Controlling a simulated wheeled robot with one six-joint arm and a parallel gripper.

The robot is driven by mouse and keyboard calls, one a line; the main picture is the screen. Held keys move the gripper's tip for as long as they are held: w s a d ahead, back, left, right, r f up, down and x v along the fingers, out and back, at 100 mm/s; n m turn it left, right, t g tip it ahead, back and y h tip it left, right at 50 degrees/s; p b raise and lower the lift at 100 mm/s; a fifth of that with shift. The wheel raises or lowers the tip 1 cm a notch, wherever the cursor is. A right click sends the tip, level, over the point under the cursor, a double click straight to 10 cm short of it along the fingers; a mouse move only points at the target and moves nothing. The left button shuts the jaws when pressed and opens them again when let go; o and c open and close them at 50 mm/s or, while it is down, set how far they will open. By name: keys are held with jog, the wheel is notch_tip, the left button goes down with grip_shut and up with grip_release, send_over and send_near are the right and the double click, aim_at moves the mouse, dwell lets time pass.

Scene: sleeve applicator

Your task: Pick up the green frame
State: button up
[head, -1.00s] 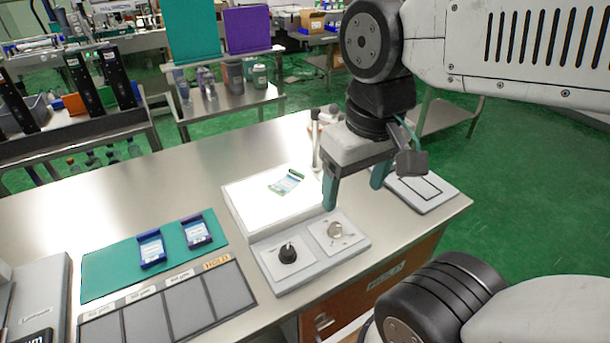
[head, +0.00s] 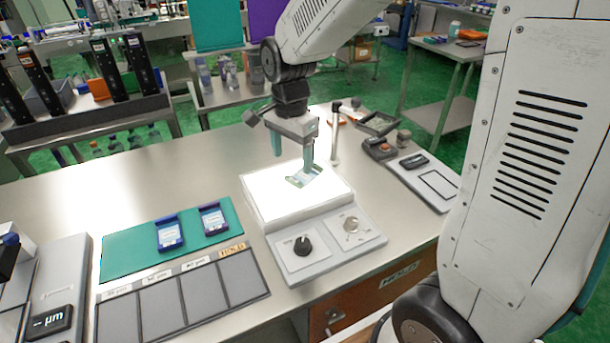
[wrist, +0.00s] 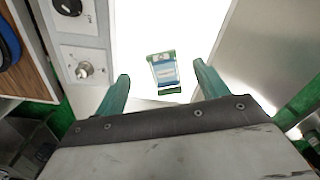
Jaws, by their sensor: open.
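The green frame (head: 304,176) lies on the brightly lit white top of the light box (head: 262,204). My gripper (head: 293,152) is open and empty, pointing down above the light box; one finger overlaps the frame's upper edge in the head view. In the wrist view both green fingers of my gripper (wrist: 160,78) are spread apart, with nothing between them. I cannot tell the exact height left.
The light box has a black knob (head: 302,245) and a metal knob (head: 351,225) in front. A thin post (head: 335,135) stands behind the box.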

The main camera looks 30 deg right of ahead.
aim_at(294, 180)
jog(key=f, duration=0.6)
jog(key=shift+w+d+f, duration=0.15)
jog(key=shift+d+f, duration=0.05)
jog(key=shift+f, duration=0.1)
jog(key=c, duration=1.1)
jog(key=shift+c, duration=0.2)
jog(key=shift+r, duration=0.15)
